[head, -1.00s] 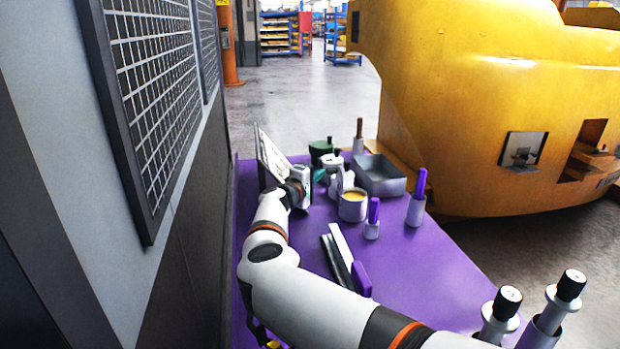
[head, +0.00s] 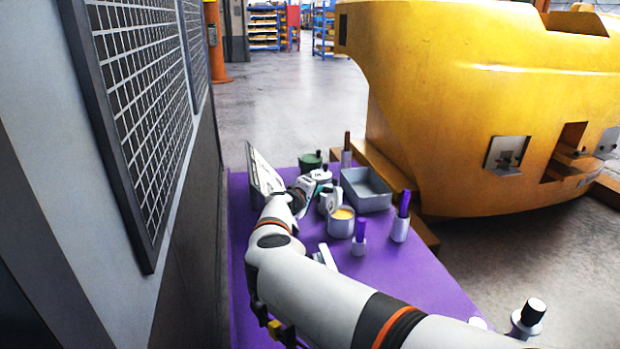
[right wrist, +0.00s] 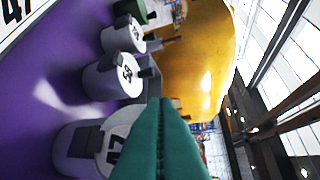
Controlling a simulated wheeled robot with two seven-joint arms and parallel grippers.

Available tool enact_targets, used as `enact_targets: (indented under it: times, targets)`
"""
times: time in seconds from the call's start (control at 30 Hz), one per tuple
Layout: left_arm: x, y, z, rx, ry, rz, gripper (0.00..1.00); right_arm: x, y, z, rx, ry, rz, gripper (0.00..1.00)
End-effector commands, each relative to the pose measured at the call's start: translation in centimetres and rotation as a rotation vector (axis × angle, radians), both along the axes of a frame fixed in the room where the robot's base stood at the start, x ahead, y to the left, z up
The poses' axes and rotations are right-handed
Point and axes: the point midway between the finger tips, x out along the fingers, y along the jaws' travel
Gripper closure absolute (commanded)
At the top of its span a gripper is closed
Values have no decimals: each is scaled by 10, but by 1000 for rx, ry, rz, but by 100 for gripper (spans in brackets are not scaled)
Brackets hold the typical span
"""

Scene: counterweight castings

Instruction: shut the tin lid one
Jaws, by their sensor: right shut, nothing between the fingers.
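A tin with yellow contents (head: 341,226) stands open on the purple table in the head view. A pale round lid (head: 331,200) stands raised at its back edge. In the right wrist view a pale numbered disc (right wrist: 117,146) shows at the bottom, partly hidden by my fingers; I cannot tell whether they touch it. My right gripper (head: 321,177), with green fingers, is shut and empty, just behind the raised lid in the head view. Its closed fingers also show in the right wrist view (right wrist: 165,104). My left gripper is out of view.
Behind are a small numbered tin (right wrist: 112,77), a green pot (head: 311,162) and a grey tray (head: 366,192). Purple-handled pieces (head: 361,236) stand to the right. A tilted board (head: 262,170) stands left, near a wall. The table's right front (head: 410,280) is clear.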

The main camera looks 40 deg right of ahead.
Motion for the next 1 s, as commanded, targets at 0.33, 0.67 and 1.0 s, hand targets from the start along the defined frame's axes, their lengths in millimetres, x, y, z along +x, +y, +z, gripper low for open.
enact_targets:
  times: [0.33, 0.67, 1.0]
  targets:
    - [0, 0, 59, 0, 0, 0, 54, -16, -28, 12, 61, -32, 0, 100]
    - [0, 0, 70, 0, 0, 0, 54, -31, -55, 6, 61, -33, -2, 100]
    - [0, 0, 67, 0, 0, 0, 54, -44, -79, -7, 60, -33, 0, 100]
